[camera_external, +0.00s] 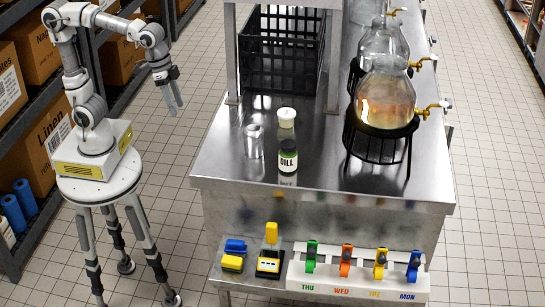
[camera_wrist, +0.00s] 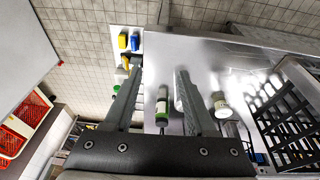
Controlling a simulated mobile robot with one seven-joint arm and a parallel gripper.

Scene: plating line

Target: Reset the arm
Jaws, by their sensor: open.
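My gripper (camera_external: 174,98) is open and empty in the external view, hanging over the floor gap left of the steel counter (camera_external: 222,156). Its two fingers point down. In the wrist view my gripper (camera_wrist: 158,75) shows its fingers spread apart, with the counter beyond them. A dill jar (camera_external: 288,157) with a green label area stands on the counter, apart from the fingers. In the wrist view a jar with a green part (camera_wrist: 162,108) appears between the fingers, farther off.
An empty glass (camera_external: 254,138) and a white-lidded jar (camera_external: 287,118) stand near the dill jar. A black crate (camera_external: 283,80) and glass dispensers (camera_external: 385,100) stand farther back. Coloured clips on a day-labelled rack (camera_external: 350,278) line the front. Boxed shelves (camera_external: 30,90) flank my left side.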

